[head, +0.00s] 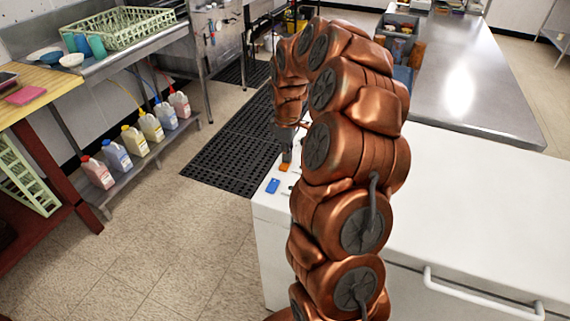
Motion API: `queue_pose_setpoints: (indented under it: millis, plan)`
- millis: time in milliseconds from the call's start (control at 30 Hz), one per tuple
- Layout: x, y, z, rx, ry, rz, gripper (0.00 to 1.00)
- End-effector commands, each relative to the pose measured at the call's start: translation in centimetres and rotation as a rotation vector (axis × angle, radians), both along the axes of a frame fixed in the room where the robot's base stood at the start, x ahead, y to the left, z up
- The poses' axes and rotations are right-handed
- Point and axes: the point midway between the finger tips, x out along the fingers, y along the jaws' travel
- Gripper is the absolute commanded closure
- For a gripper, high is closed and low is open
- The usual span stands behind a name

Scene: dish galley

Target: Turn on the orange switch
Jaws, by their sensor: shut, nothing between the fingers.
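The orange switch (284,168) is on the white cabinet top (268,207), near its left edge. My gripper (286,157) points down, with its fingertips right at or just above the orange switch. Whether the fingers touch the switch cannot be told from here. The gripper is shut and holds nothing. A blue switch (272,186) lies nearer than the orange one on the same top. My copper arm hides part of the top to the right of the switches, and the tilt of the orange switch is too small to tell.
The white cabinet has a handle (484,297) at its front. A steel counter (467,85) stands behind it at the right. A black floor mat (235,140) lies to the left. Jugs (98,172) stand on a low shelf, below a green rack (120,27).

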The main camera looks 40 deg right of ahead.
Motion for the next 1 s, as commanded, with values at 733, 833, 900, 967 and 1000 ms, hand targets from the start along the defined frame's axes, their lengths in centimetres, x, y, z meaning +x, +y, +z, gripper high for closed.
queue_pose_setpoints:
  millis: [733, 833, 900, 967, 1000]
  plan:
    - [0.0, 0.0, 2.6, 0.0, 0.0, 0.001, 1.0]
    - [0.0, 0.0, 3.2, -0.001, -0.001, 0.001, 1.0]
    - [0.0, 0.0, 3.7, -0.001, -0.001, 0.0, 1.0]
    - [0.0, 0.0, 4.1, -0.001, -0.001, 0.0, 1.0]
    - [0.0, 0.0, 4.4, -0.001, -0.001, 0.0, 1.0]
